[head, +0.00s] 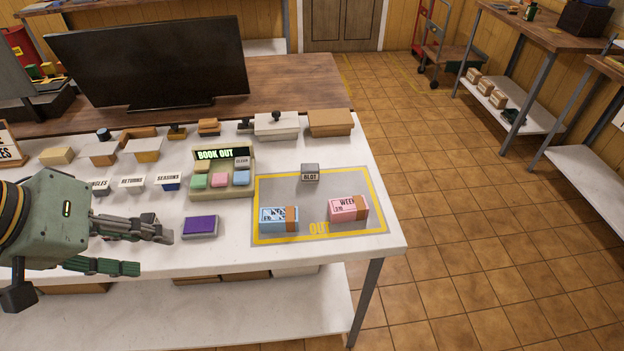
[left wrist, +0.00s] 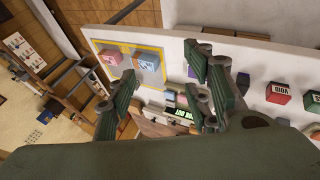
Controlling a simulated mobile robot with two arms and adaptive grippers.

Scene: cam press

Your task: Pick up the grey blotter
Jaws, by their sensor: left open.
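The grey blotter (head: 310,172) is a small grey block with a "BLOT" label. It stands at the back of the yellow-outlined grey OUT mat (head: 280,189) on the white table, behind a blue box (head: 272,219) and a pink box (head: 348,210). My left gripper (head: 150,252) is open and empty over the table's front left part, well left of the blotter. Its spread fingers also show in the left wrist view (left wrist: 168,68). I cannot make out the blotter there; a finger may hide it. My right gripper is not in view.
A purple pad (head: 200,227) lies between my left gripper and the mat. A BOOK OUT stand (head: 223,153) with coloured blocks stands behind it. Several labelled stamps and boxes line the table's back and left. The mat is bare around the blotter.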

